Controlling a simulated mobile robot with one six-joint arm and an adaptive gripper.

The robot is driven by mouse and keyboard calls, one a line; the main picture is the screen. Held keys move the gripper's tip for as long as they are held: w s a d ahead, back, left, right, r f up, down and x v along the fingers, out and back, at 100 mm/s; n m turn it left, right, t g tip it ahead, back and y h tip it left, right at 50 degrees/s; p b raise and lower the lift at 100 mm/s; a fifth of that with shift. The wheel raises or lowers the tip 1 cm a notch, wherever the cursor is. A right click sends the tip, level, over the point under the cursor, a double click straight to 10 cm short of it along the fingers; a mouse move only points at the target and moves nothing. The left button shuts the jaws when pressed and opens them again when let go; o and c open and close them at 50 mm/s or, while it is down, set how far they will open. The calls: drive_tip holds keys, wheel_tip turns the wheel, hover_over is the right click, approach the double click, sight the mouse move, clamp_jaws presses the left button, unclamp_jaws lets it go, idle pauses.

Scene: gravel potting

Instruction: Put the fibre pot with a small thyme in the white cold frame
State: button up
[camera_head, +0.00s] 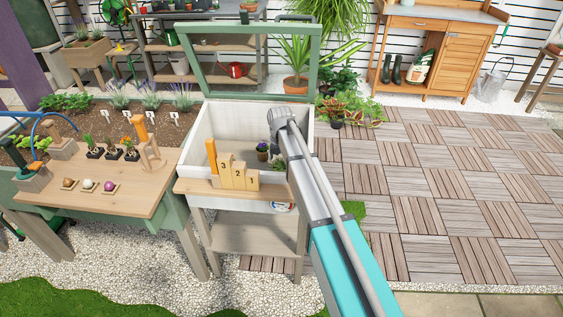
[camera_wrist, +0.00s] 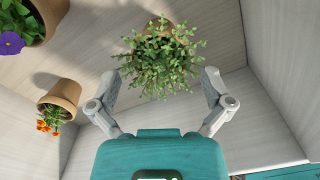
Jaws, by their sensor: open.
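The small thyme (camera_wrist: 165,60) is a bushy green plant in a brown pot (camera_wrist: 172,20), partly covered by its leaves, in the wrist view. It is inside the white cold frame (camera_head: 225,118), whose pale wooden walls also show in the wrist view (camera_wrist: 262,118). The frame's green-edged lid is raised. My gripper (camera_wrist: 160,78) is open, with its fingers apart on either side of the thyme's foliage; I cannot tell whether they touch it.
A pot with a purple flower (camera_wrist: 42,22) and a tilted-looking pot with orange flowers (camera_wrist: 64,95) are left of the thyme. Wooden numbered blocks (camera_head: 236,176) stand at the frame's front edge. A wooden bench (camera_head: 110,197) with several small plants and bulbs stands left.

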sight(282, 163)
wheel_tip(282, 163, up, 10)
drive_tip(key=p, duration=0.8)
drive_tip(key=shift+f+p, duration=0.25)
drive_tip(key=shift+p, duration=0.15)
idle(0.5)
drive_tip(key=s+d+m, duration=2.2)
drive_tip(key=s+m, duration=0.3)
drive_tip(key=m, duration=0.5)
drive_tip(key=shift+s+d, duration=0.25)
drive_tip(key=shift+s, duration=0.1)
